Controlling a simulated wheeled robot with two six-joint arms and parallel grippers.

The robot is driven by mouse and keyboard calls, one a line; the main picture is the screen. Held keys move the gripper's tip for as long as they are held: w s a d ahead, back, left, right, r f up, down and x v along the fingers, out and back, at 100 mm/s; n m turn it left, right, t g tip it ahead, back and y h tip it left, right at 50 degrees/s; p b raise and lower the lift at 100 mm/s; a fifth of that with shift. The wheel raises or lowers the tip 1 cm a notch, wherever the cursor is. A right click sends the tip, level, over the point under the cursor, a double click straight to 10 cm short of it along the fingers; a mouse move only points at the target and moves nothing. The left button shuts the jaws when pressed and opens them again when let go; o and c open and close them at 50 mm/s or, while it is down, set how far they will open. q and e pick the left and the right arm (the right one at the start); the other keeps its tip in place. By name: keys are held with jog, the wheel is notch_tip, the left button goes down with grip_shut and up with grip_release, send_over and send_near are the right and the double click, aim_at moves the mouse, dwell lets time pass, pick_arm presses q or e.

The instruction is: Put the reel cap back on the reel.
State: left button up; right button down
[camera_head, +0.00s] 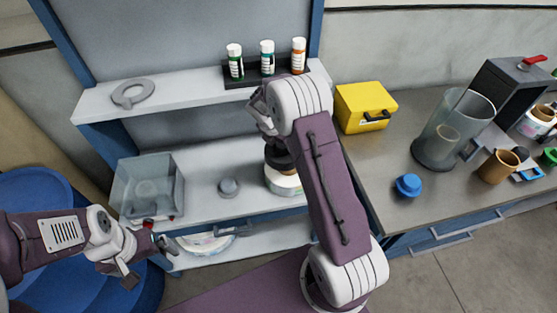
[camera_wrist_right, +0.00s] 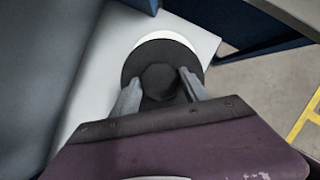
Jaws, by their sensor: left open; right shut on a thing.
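My right gripper (camera_wrist_right: 160,82) is shut on the dark round reel cap (camera_wrist_right: 134,66), with one finger on each side of its raised middle. In the head view the dark cap (camera_head: 278,158) is at the top of the white, labelled reel (camera_head: 284,183), which stands on the middle shelf. A white rim of the reel (camera_wrist_right: 165,37) shows past the cap's far edge in the wrist view. I cannot tell whether the cap is seated or slightly above. My arm hides part of both. My left gripper (camera_head: 150,259) is open and empty at the lower left.
The upper shelf holds a grey ring (camera_head: 118,97) and several bottles. A yellow case (camera_head: 362,103) and clear jug (camera_head: 455,120) are on the right counter.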

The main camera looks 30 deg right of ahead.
jog(key=d, duration=0.1)
jog(key=w+d+f+n, duration=0.1)
jog(key=d+n+b, duration=0.1)
jog(key=shift+w+f+t, duration=0.15)
jog(key=shift+f+t, duration=0.1)
jog(key=shift+t, duration=0.15)
jog(key=shift+w+d+f+y, duration=0.1)
jog(key=shift+w+d+y, duration=0.1)
jog(key=shift+d+y, duration=0.1)
notch_tip(320, 180, down, 4)
jog(key=b, duration=0.5)
jog(key=shift+a, duration=0.1)
notch_tip(320, 180, down, 4)
jog(key=shift+f+b, duration=0.1)
jog(key=shift+b, duration=0.9)
